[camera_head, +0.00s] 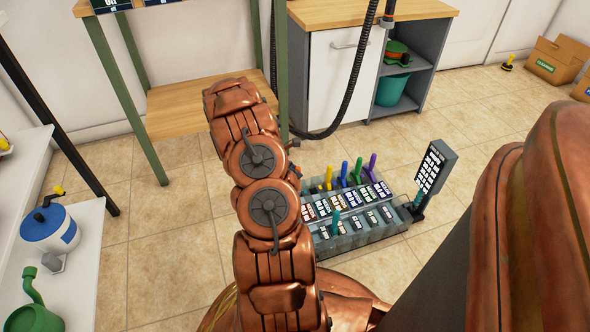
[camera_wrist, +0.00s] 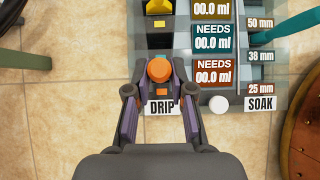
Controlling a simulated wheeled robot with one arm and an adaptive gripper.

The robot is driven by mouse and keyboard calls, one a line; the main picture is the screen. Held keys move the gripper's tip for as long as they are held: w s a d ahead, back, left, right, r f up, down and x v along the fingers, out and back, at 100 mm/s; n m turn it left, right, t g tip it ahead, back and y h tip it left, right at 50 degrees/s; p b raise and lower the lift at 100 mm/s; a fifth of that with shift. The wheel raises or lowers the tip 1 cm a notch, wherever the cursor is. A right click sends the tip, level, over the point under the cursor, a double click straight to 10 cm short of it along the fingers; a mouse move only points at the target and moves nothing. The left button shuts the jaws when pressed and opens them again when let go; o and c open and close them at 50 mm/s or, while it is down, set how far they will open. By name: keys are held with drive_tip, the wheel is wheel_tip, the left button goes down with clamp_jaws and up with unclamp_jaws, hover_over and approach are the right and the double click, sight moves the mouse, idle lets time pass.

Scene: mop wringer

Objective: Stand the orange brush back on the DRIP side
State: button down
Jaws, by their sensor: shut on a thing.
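The orange brush (camera_wrist: 158,70) shows end-on in the wrist view, its round top between the fingertips of my gripper (camera_wrist: 160,90). My gripper is shut on it, at the near end of the DRIP row, just beyond the DRIP label (camera_wrist: 161,108). An orange mark lies on the rack close by the brush. Whether the brush's lower end sits in a slot is hidden. The grey rack (camera_head: 363,239) stands on the floor in the head view, partly behind my arm.
Yellow (camera_head: 328,178), green (camera_head: 344,173), blue (camera_head: 358,171) and purple (camera_head: 372,165) brushes stand in the rack's back row. A teal brush (camera_head: 335,222) stands in the front row. A sign post (camera_head: 437,168) rises at the right end. Tiled floor beside the rack is clear.

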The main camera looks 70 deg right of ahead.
drive_tip(key=shift+f+b, duration=0.75)
drive_tip(key=shift+f, duration=1.1)
drive_tip(key=c, duration=0.9)
unclamp_jaws()
drive_tip(key=v, duration=1.2)
